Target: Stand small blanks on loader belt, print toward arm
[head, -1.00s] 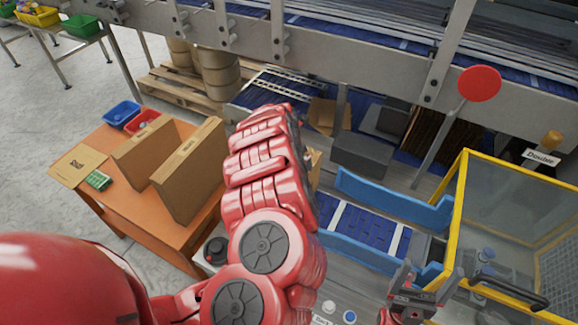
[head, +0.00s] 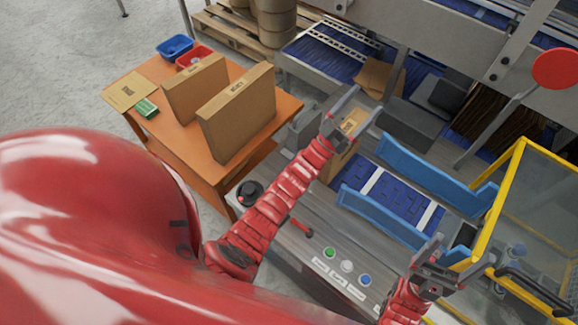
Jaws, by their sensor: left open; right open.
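Two brown cardboard blanks, a rear one (head: 195,90) and a front one (head: 238,112), stand upright on the orange table (head: 205,165). A flat cardboard piece with dark print (head: 130,90) lies at its left corner. Another cardboard blank (head: 340,160) stands at the left end of the blue loader belt (head: 400,200). My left gripper (head: 365,101) is open, its fingers at that blank's top; contact is unclear. My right gripper (head: 463,252) is open and empty beside the belt's right end.
Blue guide rails (head: 420,172) flank the belt. A yellow-framed clear guard (head: 515,215) stands at the right. A control panel with buttons (head: 346,266) is in front.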

